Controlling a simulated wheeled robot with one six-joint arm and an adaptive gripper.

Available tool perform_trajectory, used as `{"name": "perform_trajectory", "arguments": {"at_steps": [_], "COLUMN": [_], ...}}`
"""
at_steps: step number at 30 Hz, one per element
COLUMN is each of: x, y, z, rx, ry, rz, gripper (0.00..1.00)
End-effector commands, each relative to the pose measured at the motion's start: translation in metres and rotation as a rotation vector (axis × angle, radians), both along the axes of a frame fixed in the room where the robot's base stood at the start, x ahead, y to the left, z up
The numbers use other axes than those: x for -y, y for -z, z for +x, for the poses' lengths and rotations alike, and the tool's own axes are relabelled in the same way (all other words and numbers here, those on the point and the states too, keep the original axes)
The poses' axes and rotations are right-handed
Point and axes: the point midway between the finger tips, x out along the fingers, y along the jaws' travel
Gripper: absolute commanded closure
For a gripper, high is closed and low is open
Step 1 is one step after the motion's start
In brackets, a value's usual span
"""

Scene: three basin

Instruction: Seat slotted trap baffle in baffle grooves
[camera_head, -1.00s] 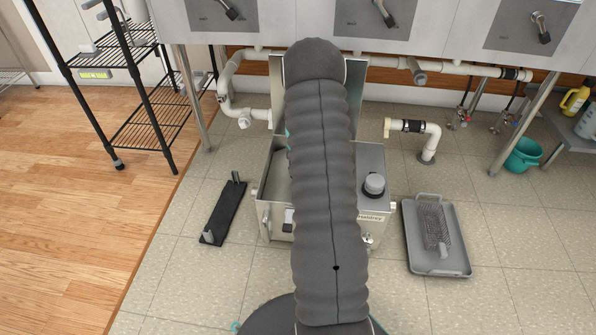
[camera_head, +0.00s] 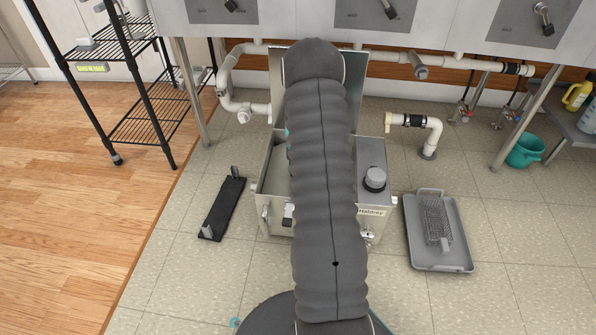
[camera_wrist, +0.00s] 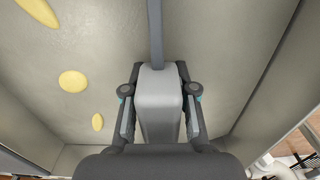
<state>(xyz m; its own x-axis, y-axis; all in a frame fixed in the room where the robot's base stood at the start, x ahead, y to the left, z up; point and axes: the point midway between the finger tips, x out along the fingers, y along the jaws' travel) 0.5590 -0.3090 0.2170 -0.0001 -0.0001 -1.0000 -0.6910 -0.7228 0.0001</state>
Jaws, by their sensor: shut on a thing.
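The open steel trap box (camera_head: 275,222) stands on the floor under the sinks, mostly hidden behind my arm in the head view. In the wrist view I look down into its interior (camera_wrist: 225,55), with yellow blobs (camera_wrist: 73,81) on the grey surface. My gripper (camera_wrist: 160,92) is shut on a grey block-like part, which I take for the grip of the baffle (camera_wrist: 155,35). A thin grey strip runs from it toward the top of the picture, seen edge-on. The baffle's slots and the grooves cannot be made out. The head view hides my gripper and the baffle.
A black stand (camera_head: 223,207) with upright ends lies on the floor left of the box. A grey tray (camera_head: 463,255) with a wire basket (camera_head: 435,220) lies to the right. Pipes (camera_head: 432,140), a wire rack (camera_head: 150,125) and a teal bucket (camera_head: 525,151) stand around.

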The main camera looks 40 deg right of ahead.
Motion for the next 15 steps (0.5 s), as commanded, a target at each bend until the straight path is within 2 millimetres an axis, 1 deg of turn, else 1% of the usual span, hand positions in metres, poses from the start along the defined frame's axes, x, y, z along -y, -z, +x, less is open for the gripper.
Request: {"name": "perform_trajectory", "arguments": {"at_steps": [15], "x": [0.000], "y": [0.016], "z": [0.000], "rx": [0.001], "ry": [0.000], "rz": [-0.001], "gripper": [1.00]}}
